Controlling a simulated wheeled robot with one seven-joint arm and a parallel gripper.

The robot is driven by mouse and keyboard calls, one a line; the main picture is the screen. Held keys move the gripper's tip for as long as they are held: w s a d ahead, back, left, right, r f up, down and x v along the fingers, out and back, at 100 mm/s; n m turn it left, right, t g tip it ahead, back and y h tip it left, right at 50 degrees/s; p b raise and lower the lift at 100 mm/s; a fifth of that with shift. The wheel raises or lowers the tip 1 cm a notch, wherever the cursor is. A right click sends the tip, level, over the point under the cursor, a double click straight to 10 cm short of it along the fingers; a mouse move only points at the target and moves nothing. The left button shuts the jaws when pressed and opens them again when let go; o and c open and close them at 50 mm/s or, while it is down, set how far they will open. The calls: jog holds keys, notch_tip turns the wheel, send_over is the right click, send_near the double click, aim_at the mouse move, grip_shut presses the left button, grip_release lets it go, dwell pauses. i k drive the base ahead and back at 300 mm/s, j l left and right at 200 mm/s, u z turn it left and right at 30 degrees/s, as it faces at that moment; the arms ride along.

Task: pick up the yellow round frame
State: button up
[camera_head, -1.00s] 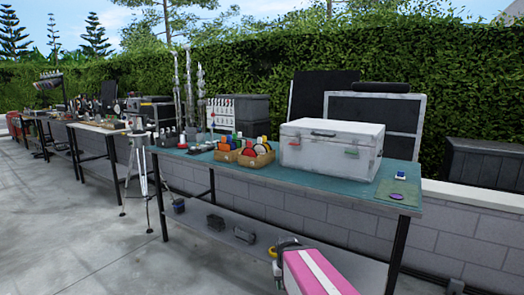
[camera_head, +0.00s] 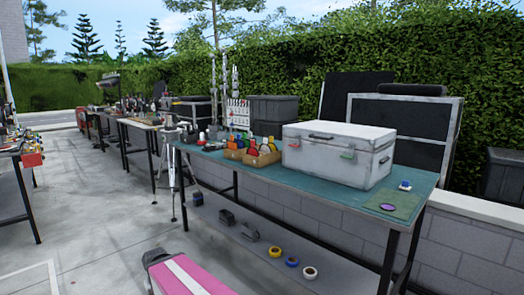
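A small yellow ring (camera_head: 275,251), like a roll of tape, lies on the lower shelf of the nearest table in the head view. It seems to be the yellow round frame. A blue ring (camera_head: 291,262) and a whitish ring (camera_head: 309,273) lie to its right in a row. The rings are apart from one another and nothing covers the yellow one. I cannot make out my gripper in this view.
The teal-topped table (camera_head: 330,190) has dark legs around the shelf. A white case (camera_head: 335,155) and cardboard boxes (camera_head: 252,157) with coloured items stand on top. Dark objects (camera_head: 249,231) sit on the shelf left of the rings. Open paving (camera_head: 90,225) is at left.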

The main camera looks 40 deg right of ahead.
aim_at(273, 146)
jog(key=i+j+u, duration=0.1)
jog(key=i+u, duration=0.4)
jog(key=i, duration=0.85)
jog(key=i+z, duration=0.2)
jog(key=i, duration=0.2)
jog(key=i+j+z, duration=0.2)
jog(key=i, duration=0.2)
jog(key=i+j+z, duration=0.2)
jog(key=i, duration=0.25)
jog(key=l, duration=0.1)
